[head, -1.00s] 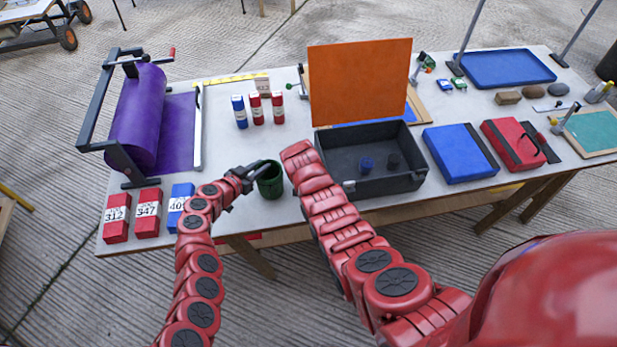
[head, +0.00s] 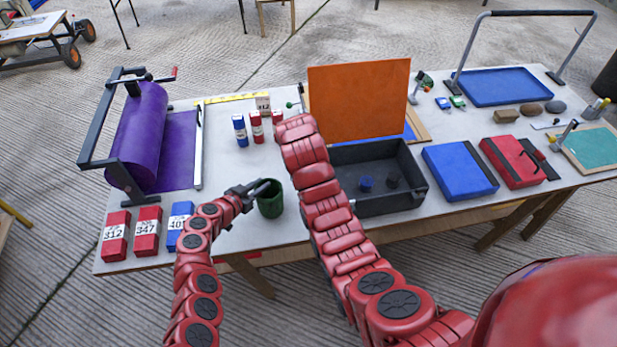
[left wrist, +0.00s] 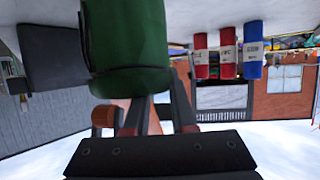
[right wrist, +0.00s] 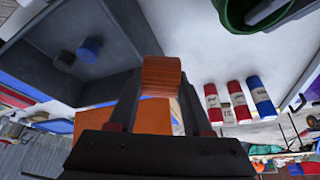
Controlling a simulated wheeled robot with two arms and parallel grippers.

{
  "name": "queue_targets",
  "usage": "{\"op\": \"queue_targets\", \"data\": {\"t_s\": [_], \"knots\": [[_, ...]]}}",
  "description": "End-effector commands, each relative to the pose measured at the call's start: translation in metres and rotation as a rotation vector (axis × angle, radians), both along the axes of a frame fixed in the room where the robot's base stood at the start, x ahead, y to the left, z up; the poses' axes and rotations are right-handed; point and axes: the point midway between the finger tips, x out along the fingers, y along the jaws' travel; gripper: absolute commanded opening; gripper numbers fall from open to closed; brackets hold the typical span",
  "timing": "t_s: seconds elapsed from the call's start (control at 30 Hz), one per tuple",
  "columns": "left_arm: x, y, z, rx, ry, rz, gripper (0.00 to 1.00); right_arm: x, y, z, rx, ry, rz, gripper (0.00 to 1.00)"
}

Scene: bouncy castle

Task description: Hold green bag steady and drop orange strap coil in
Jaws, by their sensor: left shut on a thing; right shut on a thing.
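The green bag (head: 270,200), an open dark green cup shape, is upright at the front of the table. My left gripper (head: 257,188) is shut on its rim from the left; the bag fills the top of the left wrist view (left wrist: 128,45). The orange strap coil (right wrist: 161,76) is between the fingers of my right gripper (right wrist: 160,92), which is shut on it. The right wrist view shows the bag's open mouth (right wrist: 265,12) at top right, apart from the coil. In the head view my right arm hides the right gripper and coil.
A dark open box (head: 400,200) with two small rolls inside and an orange panel (head: 358,100) stand right of my right arm. Red and blue small boxes (head: 240,130) are behind the bag. Numbered blocks (head: 147,235) line the front left.

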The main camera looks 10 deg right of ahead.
Motion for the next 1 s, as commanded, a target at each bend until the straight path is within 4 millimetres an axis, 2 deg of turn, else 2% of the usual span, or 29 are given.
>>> {"op": "queue_targets", "data": {"t_s": [0.03, 0.2, 0.6, 0.67, 0.9, 1.0], "knots": [[-0.001, -0.001, -0.002, 0.001, 0.003, -0.002, 0.0, 0.001, 0.0, 0.009, 0.0, -0.004, 0.001, 0.0], [-0.001, -0.001, -0.002, 0.001, 0.003, -0.002, 0.0, 0.0, 0.0, 0.022, 0.0, 0.001, 0.0, 0.0], [-0.001, -0.001, -0.002, 0.001, 0.003, -0.003, 0.0, -0.001, 0.004, 0.024, 0.001, 0.004, 0.029, 0.0], [-0.001, -0.001, -0.002, 0.001, 0.003, -0.003, 0.0, -0.001, 0.014, 0.026, 0.005, 0.009, 0.093, 0.0], [-0.001, -0.001, -0.002, 0.001, 0.003, -0.003, 0.0, -0.006, 0.079, 0.046, 0.009, 0.015, 0.559, 0.0], [-0.001, -0.001, -0.002, 0.001, 0.003, -0.003, 0.0, -0.01, 0.098, 0.052, 0.003, 0.008, 0.705, 0.0]]}}
